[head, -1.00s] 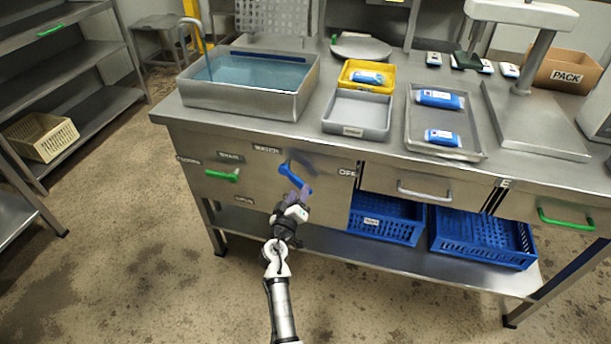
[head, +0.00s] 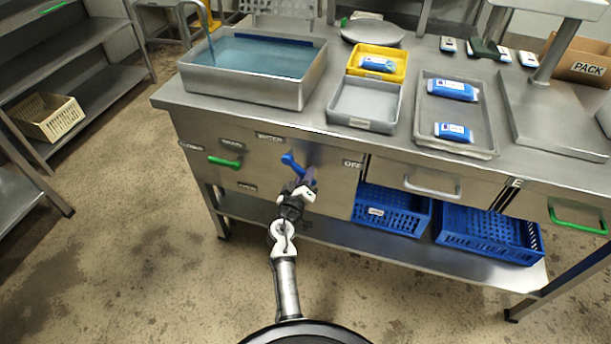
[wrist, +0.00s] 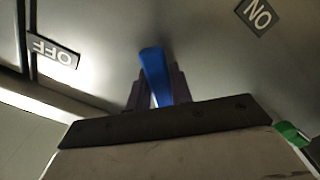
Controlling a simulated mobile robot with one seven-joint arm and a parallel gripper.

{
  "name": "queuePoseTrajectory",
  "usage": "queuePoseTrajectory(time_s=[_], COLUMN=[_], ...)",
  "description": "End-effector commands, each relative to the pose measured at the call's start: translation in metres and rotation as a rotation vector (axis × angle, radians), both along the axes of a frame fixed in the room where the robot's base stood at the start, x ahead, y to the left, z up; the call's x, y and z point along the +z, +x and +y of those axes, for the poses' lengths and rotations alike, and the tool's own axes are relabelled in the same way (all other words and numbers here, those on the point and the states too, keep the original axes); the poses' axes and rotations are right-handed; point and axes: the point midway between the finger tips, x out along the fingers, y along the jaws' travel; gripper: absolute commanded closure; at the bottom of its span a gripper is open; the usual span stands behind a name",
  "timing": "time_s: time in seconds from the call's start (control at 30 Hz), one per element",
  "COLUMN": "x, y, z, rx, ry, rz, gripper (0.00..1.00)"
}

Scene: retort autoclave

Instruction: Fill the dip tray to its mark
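The dip tray appears to be the steel basin (head: 250,88) at the left of the bench, with blue water (head: 255,55) in it. A darker blue band shows along its back inner wall; I cannot read a mark. Below it, on the front panel under a WATER label (head: 270,137), is a blue lever (head: 291,162), slanting down to the right. My gripper (head: 304,180) is at the lever's lower end. In the wrist view, the blue lever (wrist: 155,75) lies between the gripper's fingers (wrist: 157,92), which look closed against its sides.
An OFF label (head: 352,164) is right of the lever, and an ON label (wrist: 258,15) shows in the wrist view. A green drain handle (head: 225,162) is to the left. A grey tray (head: 365,102) and yellow tray (head: 377,62) stand beside the basin.

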Motion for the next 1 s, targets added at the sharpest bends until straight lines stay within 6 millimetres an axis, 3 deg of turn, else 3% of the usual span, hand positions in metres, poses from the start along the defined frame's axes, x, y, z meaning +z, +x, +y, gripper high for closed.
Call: queuePoseTrajectory(time_s=[0.03,0.13,0.57,1.0], x=[0.000,0.000,0.003,0.025], y=[0.000,0.000,0.000,-0.004], z=[0.000,0.000,-0.002,-0.013], rx=[0.000,0.000,0.001,0.002], ry=[0.000,0.000,-0.030,-0.312], rz=[0.000,0.000,0.009,0.098], gripper=[0.86,1.00,1.00,1.00])
